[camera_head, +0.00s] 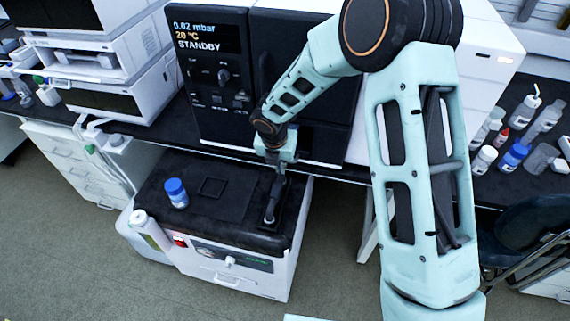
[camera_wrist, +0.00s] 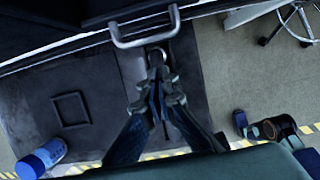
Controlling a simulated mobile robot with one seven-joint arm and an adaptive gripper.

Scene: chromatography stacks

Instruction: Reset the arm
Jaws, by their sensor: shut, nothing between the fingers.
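My gripper (camera_head: 270,214) is shut and empty. It points down over the right part of the black top of a low white unit (camera_head: 232,262). In the wrist view my gripper (camera_wrist: 158,75) shows its two dark fingers drawn together at the middle. A grey bar handle (camera_wrist: 143,42) lies just beyond the fingertips in that view. I cannot tell whether the fingertips touch the black top. My pale blue arm reaches in from the right and bends down to the gripper.
A blue-capped bottle (camera_head: 176,193) stands on the low unit, left of a square outline (camera_head: 212,187). A black instrument (camera_head: 209,75) reading STANDBY stands behind. Several bottles (camera_head: 514,156) stand on the right bench. A dark chair (camera_head: 520,215) is at the right. Open floor (camera_head: 60,260) lies left.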

